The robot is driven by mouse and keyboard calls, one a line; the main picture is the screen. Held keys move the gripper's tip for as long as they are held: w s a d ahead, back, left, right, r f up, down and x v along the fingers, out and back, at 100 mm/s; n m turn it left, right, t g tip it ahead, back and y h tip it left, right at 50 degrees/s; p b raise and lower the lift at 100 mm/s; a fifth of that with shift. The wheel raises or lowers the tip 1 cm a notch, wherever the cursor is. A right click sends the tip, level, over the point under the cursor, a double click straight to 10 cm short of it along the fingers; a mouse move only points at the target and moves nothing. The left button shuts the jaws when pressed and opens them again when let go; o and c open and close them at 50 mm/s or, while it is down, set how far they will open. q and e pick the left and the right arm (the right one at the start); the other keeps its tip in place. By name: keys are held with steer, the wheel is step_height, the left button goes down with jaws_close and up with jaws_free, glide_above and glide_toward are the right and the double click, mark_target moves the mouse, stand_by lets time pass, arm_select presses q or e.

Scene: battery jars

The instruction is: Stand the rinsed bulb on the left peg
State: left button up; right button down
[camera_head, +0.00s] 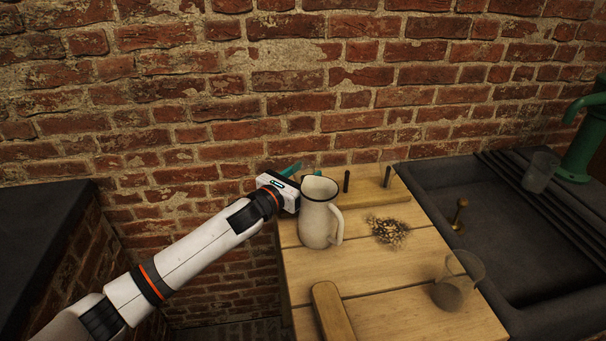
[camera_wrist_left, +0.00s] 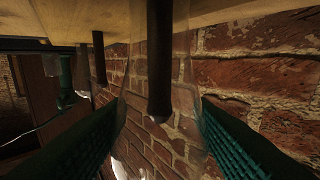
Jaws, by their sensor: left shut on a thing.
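My left gripper (camera_head: 300,172) is behind the white jug at the table's far left, its teal fingers partly hidden. In the left wrist view the gripper (camera_wrist_left: 162,125) is shut on a clear glass bulb (camera_wrist_left: 190,75), which is faint and see-through. The dark left peg (camera_head: 346,181) stands on the wooden peg board (camera_head: 375,205), right of the gripper. In the wrist view the left peg (camera_wrist_left: 160,60) shows through the glass; I cannot tell whether the bulb is around it or in front. The right peg (camera_head: 387,176) shows no glass in the head view. My right gripper is out of view.
The white jug (camera_head: 318,222) stands close to the gripper. Dark debris (camera_head: 388,232), a glass jar with dark contents (camera_head: 458,282) and a wooden block (camera_head: 331,312) are on the table. Right is a dark sink (camera_head: 500,225) with a glass (camera_head: 540,171) and green pump (camera_head: 583,140).

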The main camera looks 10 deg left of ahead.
arm_select(q)
steer(key=o, duration=1.2)
steer(key=shift+c, duration=0.2)
steer(key=shift+s+a+f, duration=0.1)
steer(key=shift+s+a, duration=0.1)
steer(key=shift+s, duration=0.1)
steer(key=b+v, duration=0.1)
steer(key=v, duration=1)
steer(key=shift+s, duration=0.2)
